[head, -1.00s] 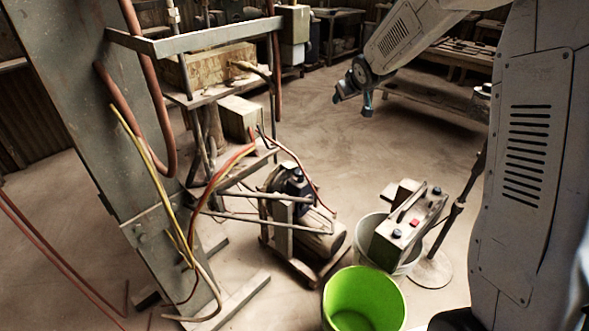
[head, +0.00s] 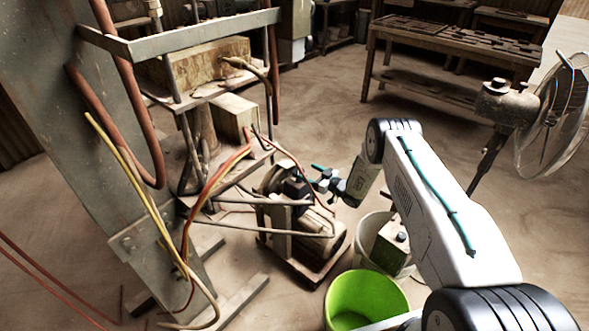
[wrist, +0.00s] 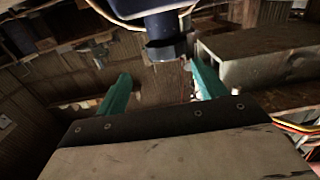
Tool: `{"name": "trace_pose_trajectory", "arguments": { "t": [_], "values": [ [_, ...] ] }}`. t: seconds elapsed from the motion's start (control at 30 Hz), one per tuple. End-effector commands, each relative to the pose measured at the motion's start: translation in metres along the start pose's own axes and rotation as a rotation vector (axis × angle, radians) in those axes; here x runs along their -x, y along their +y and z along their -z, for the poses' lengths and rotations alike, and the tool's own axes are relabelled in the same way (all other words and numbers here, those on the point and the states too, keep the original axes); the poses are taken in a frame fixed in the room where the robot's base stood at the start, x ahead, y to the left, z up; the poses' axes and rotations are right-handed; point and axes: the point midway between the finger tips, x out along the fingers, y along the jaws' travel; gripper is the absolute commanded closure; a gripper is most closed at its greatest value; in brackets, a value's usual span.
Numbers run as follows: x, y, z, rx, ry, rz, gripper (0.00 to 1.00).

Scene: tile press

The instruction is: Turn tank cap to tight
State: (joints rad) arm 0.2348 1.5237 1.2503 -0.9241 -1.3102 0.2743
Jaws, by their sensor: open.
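In the wrist view a dark blue body ends in a faceted, darker cap-like part (wrist: 166,48), which I take to be the tank cap. It lies ahead of my gripper (wrist: 163,75), in line with the gap between the two teal fingers. The fingers are apart and nothing is between them. In the head view my gripper (head: 319,178) is just right of the dark blue block (head: 296,188) on top of the pump unit (head: 315,240). The cap is too small there to tell its setting, and I cannot tell whether a finger touches it.
A green bucket (head: 364,297) and a white bucket (head: 370,228) holding a box stand right of the pump. A metal frame with hoses (head: 215,175) stands to its left. A fan (head: 555,110) and a bench (head: 450,40) are behind my arm. Floor behind the pump is clear.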

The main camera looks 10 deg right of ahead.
Motion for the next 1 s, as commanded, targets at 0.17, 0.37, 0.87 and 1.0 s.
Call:
{"name": "trace_pose_trajectory", "arguments": {
  "t": [0.17, 0.37, 0.87, 1.0],
  "values": [
    [0.001, -0.014, -0.016, -0.016, 0.032, 0.031, 0.3],
    [-0.029, -0.018, -0.015, -0.015, 0.034, 0.036, 0.3],
    [-0.073, -0.016, -0.014, -0.017, 0.032, 0.03, 0.3],
    [-0.072, -0.015, -0.014, -0.017, 0.031, 0.029, 0.3]
  ]
}}
